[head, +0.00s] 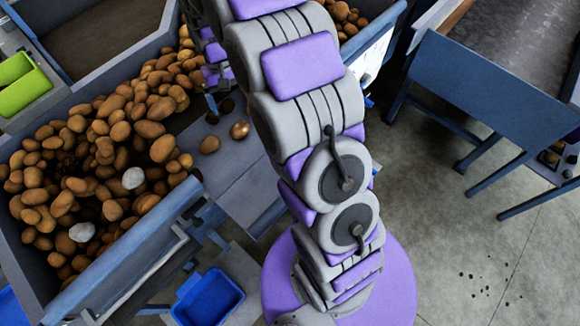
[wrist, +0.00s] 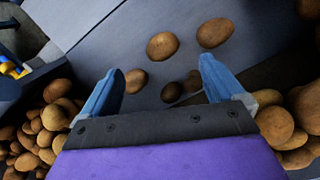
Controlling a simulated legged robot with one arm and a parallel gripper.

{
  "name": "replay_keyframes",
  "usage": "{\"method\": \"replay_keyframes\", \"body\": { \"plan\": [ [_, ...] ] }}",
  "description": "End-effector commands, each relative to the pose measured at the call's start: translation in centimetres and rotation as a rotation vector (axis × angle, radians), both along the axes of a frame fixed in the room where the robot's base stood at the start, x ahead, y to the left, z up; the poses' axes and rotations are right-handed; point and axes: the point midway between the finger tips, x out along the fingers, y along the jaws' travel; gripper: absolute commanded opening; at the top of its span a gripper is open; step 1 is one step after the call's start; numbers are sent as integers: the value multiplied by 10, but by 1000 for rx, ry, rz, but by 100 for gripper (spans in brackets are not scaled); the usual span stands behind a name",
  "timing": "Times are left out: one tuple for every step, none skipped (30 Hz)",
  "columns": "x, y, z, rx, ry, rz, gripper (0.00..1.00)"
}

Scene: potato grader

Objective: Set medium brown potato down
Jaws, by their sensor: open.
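My gripper (wrist: 161,67) is open, with its two blue fingers spread apart and nothing gripped between them. In the wrist view, brown potatoes lie on a grey surface (wrist: 105,45). One potato (wrist: 135,80) is near the left finger. A rounder one (wrist: 162,45) and another (wrist: 215,32) lie beyond the fingertips. Two darker ones (wrist: 172,92) (wrist: 193,80) lie between the fingers. I cannot tell which is the medium brown potato.
A blue-grey bin (head: 150,245) at left is heaped with potatoes and a few pale lumps. A blue tub (head: 207,298) is at lower centre and a green container (head: 22,85) at upper left. A blue-framed machine (head: 490,90) stands at right. Concrete floor there is partly clear.

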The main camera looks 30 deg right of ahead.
Motion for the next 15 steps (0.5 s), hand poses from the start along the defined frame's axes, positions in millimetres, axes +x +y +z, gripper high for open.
{"method": "replay_keyframes", "body": {
  "plan": [
    [-11, 0, 10, 0, -1, 3, 95],
    [-18, 1, 17, 1, -4, 6, 95],
    [-29, 1, 26, 2, -6, 10, 95],
    [-38, 2, 31, 2, -4, 13, 95],
    [-48, 2, 38, 2, -3, 16, 95],
    [-60, 2, 46, 3, -5, 20, 95],
    [-69, 2, 51, 3, -4, 23, 95],
    [-79, 3, 57, 3, -4, 26, 95],
    [-92, 3, 63, 3, -2, 30, 95],
    [-101, 3, 68, 3, -3, 33, 95],
    [-111, 3, 73, 3, -4, 36, 95],
    [-125, 3, 77, 3, 0, 39, 95],
    [-135, 3, 81, 3, 0, 42, 95],
    [-145, 3, 85, 2, -3, 44, 95],
    [-159, 3, 89, 3, -1, 47, 95]
  ]
}}
